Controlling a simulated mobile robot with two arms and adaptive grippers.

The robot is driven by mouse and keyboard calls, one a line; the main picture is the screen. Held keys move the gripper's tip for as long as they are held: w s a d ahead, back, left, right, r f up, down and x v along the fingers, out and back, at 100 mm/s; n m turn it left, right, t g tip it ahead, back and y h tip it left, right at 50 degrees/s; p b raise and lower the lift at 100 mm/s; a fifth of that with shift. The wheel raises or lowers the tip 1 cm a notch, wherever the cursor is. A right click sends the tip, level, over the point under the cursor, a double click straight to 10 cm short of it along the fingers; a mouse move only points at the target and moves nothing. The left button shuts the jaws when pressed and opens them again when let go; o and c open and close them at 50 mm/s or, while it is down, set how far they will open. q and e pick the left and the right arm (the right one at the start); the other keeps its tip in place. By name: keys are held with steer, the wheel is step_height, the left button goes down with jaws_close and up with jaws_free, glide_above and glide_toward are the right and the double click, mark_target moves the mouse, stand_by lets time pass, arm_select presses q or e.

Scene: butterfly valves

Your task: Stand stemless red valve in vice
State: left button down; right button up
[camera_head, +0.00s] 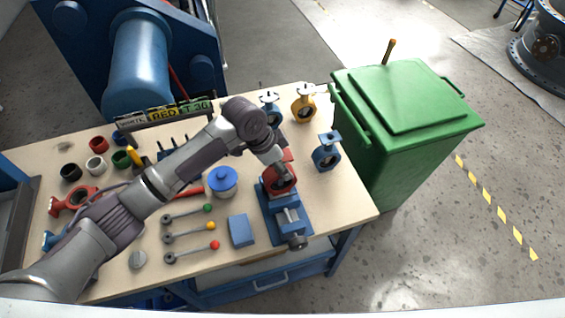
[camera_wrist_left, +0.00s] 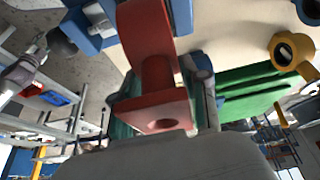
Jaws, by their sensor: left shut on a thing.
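My left gripper (camera_head: 281,167) reaches down from above and is shut on a red valve (camera_head: 280,182). In the left wrist view the red valve (camera_wrist_left: 150,40) sits between the two fingers of the gripper (camera_wrist_left: 162,88), which hold its neck and square top flange. The flange shows an empty hole and no stem. In the head view the valve looks upright over the blue vice (camera_head: 289,222) at the table's front right. I cannot tell whether its lower edge rests in the jaws. My right gripper is not in view.
A blue valve (camera_head: 327,154) stands right of the vice, and a yellow valve (camera_head: 304,105) behind it. A blue-lidded jar (camera_head: 222,180), a blue block (camera_head: 240,230) and knobbed levers (camera_head: 192,250) lie left. A green bin (camera_head: 405,120) stands beyond the table's right edge.

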arm_select(q)
steer(key=shift+d+f+b, duration=0.1)
steer(key=shift+f+b, duration=0.75)
steer(key=shift+f, duration=1.05)
steer(key=shift+p, duration=0.35)
steer(key=shift+f, duration=0.1)
steer(key=c, duration=0.5)
jaws_free()
steer(key=shift+s+f, duration=0.1)
steer(key=shift+f, duration=0.05)
steer(key=v, duration=1.2)
